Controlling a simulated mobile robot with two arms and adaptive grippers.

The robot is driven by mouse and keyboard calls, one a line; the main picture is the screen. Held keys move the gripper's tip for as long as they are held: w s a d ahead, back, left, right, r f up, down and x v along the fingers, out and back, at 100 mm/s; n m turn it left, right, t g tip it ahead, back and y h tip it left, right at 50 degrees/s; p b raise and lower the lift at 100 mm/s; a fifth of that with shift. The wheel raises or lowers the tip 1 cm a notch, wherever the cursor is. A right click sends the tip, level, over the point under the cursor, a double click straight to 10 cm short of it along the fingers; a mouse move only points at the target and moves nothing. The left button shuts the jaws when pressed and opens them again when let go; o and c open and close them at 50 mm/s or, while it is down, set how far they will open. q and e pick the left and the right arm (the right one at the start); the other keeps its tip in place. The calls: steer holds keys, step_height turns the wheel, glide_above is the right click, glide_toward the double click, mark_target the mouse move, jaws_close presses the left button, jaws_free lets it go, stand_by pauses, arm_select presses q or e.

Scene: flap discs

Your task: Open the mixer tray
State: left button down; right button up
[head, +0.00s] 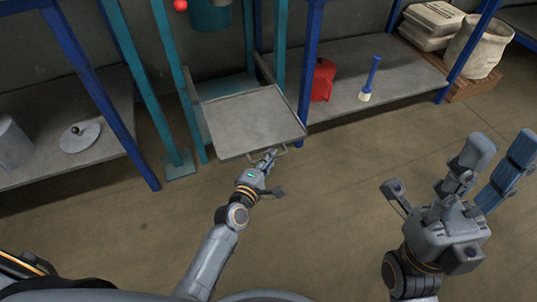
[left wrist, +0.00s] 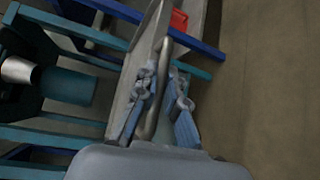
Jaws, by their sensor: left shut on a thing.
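The mixer tray (head: 255,121) is a flat grey metal tray with a low rim, jutting out from the teal mixer frame (head: 185,90). A metal handle (head: 281,153) sits on its front edge. My left gripper (head: 268,158) is at that handle. In the left wrist view, the fingers of my left gripper (left wrist: 163,105) are on both sides of the handle bar (left wrist: 158,90), shut on it, with the tray (left wrist: 145,62) beyond. My right gripper (head: 487,165) is open and empty over the floor at the right, apart from everything.
A shelf at the right holds a red can (head: 323,80) and a blue-handled brush (head: 371,78). Sacks (head: 431,22) are further right. A shelf at the left holds a grey lid-like disc (head: 81,137). The floor before the tray is clear.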

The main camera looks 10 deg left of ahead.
arm_select(q)
steer(key=c, duration=1.4)
jaws_free()
steer(key=v, duration=1.2)
